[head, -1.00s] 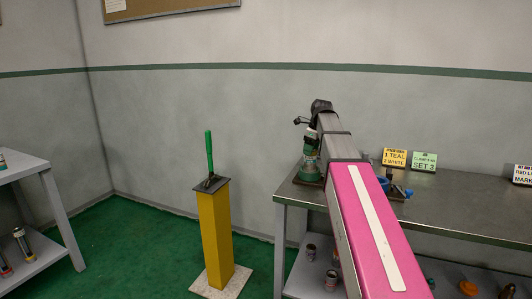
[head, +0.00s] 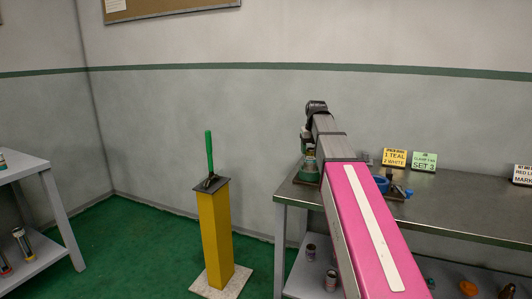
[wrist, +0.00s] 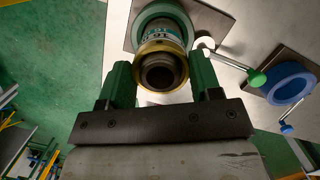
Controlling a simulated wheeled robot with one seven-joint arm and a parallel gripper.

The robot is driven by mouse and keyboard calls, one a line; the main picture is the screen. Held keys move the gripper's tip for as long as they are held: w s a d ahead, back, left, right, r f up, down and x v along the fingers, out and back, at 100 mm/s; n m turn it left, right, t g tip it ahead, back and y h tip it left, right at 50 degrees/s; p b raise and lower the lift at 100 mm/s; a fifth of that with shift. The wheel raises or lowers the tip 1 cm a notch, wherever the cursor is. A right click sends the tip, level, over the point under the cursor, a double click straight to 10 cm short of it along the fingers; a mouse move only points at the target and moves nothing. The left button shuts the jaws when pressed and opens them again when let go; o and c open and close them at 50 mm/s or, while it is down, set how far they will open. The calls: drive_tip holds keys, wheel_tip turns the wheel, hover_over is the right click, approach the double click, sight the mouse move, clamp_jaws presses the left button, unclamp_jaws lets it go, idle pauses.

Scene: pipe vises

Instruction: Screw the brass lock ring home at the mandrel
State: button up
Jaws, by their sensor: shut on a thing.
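My gripper (wrist: 162,68) is shut on the brass lock ring (wrist: 141,62), with one green finger on each side of it in the wrist view. The ring sits around the dark, hollow end of the mandrel (wrist: 160,76). A teal and white printed body shows behind the ring, inside a green round vise (wrist: 140,32). I cannot tell how deep the ring sits on its thread. In the head view the green vise (head: 307,172) stands at the left end of the bench. My arm hides most of the gripper, and the ring is not discernible there.
A blue vise (wrist: 290,84) with a green-knobbed handle (wrist: 256,79) near it stands to the right. The metal bench (head: 465,205) is clear further right, with sign cards at its back. A yellow post (head: 214,235) with a green upright lever stands left of the bench.

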drive_tip(key=o, duration=0.9)
